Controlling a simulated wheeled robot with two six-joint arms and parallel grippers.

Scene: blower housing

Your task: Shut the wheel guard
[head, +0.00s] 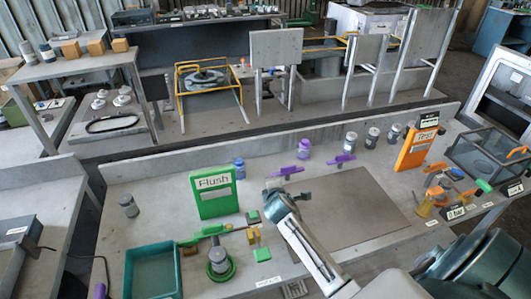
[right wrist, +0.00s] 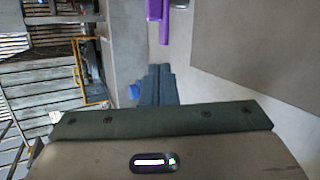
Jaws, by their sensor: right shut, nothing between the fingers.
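No part in view is plainly marked as the wheel guard. A dark see-through box (head: 492,150) with an orange handle (head: 518,151) stands at the right end of the bench; its lid state is hard to tell. On the far bench, a yellow frame (head: 208,85) stands around a grey wheel-like disc (head: 204,79); the frame also shows in the right wrist view (right wrist: 94,72). My right gripper (head: 270,194) is over the middle of the near bench, well left of the box. In the right wrist view its fingers (right wrist: 158,70) are together and empty. My left gripper is out of view.
A green Flush sign (head: 213,193) stands left of my right gripper. Purple clamps (head: 287,171) are behind it, and an orange sign (head: 416,148) stands to the right. A teal tray (head: 153,272) is at front left. A bare grey mat (head: 345,207) lies right of the gripper.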

